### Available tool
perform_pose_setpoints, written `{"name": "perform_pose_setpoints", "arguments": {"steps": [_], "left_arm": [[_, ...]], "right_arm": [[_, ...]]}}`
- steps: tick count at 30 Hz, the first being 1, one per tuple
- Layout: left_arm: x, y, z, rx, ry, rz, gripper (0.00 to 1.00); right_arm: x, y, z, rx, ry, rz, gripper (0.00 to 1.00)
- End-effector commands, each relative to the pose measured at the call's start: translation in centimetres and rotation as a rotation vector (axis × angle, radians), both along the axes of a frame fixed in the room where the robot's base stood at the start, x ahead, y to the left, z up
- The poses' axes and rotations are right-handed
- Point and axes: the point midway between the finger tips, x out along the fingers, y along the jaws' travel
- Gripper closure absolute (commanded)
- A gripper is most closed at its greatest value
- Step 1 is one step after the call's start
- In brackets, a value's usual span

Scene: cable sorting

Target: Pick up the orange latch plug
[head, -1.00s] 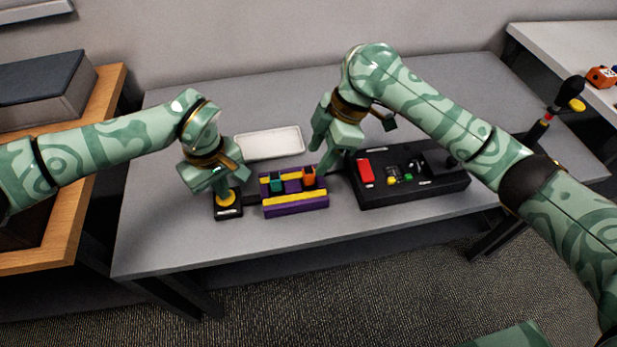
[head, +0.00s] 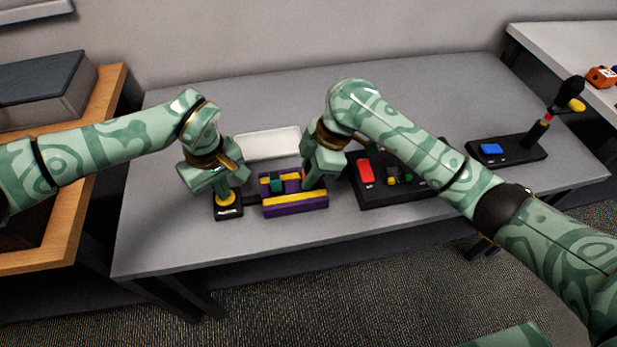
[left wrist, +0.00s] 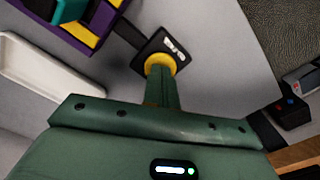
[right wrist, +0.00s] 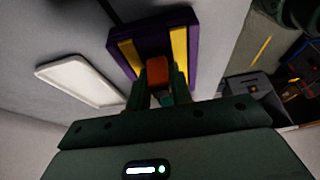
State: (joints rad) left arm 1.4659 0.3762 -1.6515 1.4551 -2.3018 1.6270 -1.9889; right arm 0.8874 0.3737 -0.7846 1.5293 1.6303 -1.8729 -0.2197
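The orange latch plug (right wrist: 157,70) sits in the purple and yellow holder (right wrist: 118,38), which also shows in the head view (head: 296,207). My right gripper (right wrist: 160,88) is over the holder, its fingers apart on either side of the plug; I cannot tell whether they touch it. In the head view this gripper (head: 308,182) hides most of the plug. A teal plug (head: 276,184) sits left of it in the holder. My left gripper (left wrist: 162,77) looks shut, its tips at a round yellow button (left wrist: 152,62) on a black base (left wrist: 172,43) beside the holder.
A white tray (head: 268,143) lies behind the holder. A black box (head: 375,194) with a red block (head: 365,171) stands close to the right. A black board with a blue block (head: 491,149) is further right. The table's front left is clear.

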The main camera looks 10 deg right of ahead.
Motion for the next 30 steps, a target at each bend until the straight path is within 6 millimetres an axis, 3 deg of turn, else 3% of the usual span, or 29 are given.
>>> {"name": "perform_pose_setpoints", "arguments": {"steps": [8,15,21,30], "left_arm": [[-0.1,0.0,-0.1,0.001,0.002,-0.001,1.0],[-0.1,0.0,-0.1,0.001,0.002,-0.001,1.0],[-0.1,0.0,-0.1,0.001,0.003,-0.001,1.0],[-0.1,0.0,-0.1,0.001,0.003,-0.001,1.0]], "right_arm": [[0.1,0.0,1.1,0.0,-0.003,0.001,1.0],[0.2,-0.1,6.3,-0.001,-0.007,0.001,1.0],[0.1,0.0,9.4,-0.001,-0.004,0.001,1.0],[0.0,0.0,10.1,0.0,0.0,0.001,1.0]]}}
